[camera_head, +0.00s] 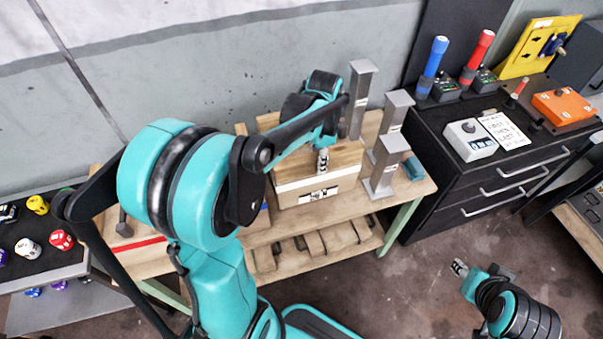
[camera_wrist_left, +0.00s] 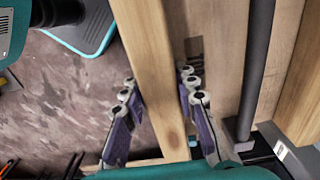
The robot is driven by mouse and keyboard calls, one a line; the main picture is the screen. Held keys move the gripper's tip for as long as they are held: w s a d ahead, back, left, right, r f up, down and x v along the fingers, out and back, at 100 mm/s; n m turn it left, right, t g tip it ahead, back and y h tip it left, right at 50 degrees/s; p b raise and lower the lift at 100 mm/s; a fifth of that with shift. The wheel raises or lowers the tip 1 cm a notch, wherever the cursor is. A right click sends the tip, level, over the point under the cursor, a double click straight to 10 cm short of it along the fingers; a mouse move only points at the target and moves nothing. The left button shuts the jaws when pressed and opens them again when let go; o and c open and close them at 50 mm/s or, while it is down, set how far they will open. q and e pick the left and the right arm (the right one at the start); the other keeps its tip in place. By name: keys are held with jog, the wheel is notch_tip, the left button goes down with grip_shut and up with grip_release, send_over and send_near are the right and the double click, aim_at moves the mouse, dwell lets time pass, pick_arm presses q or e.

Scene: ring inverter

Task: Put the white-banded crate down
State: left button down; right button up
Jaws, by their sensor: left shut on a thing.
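The white-banded crate (camera_head: 288,192) is a light wooden box with a white stripe and a dark label on its front. It is at the wooden bench (camera_head: 415,190), left of several grey metal posts; I cannot tell whether its bottom touches the bench top. My left gripper (camera_head: 323,160) is shut on the crate's upper edge. In the left wrist view its fingers (camera_wrist_left: 158,100) lie on both sides of a wooden wall of the crate (camera_wrist_left: 150,55). My right gripper (camera_head: 459,268) is low at the right, away from the bench; its jaw state is unclear.
Grey posts (camera_head: 384,180) stand close to the crate's right side. A red-striped crate (camera_head: 140,246) is at the bench's left, partly behind my left arm. A black drawer cabinet (camera_head: 470,185) with tools stands at the right. The bench's lower shelf holds wooden pieces (camera_head: 312,243).

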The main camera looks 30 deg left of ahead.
pick_arm(q)
notch_tip(320, 180, down, 6)
jog(key=b, duration=0.2)
jog(key=shift+f, duration=0.2)
jog(key=c, duration=1.2)
grip_release()
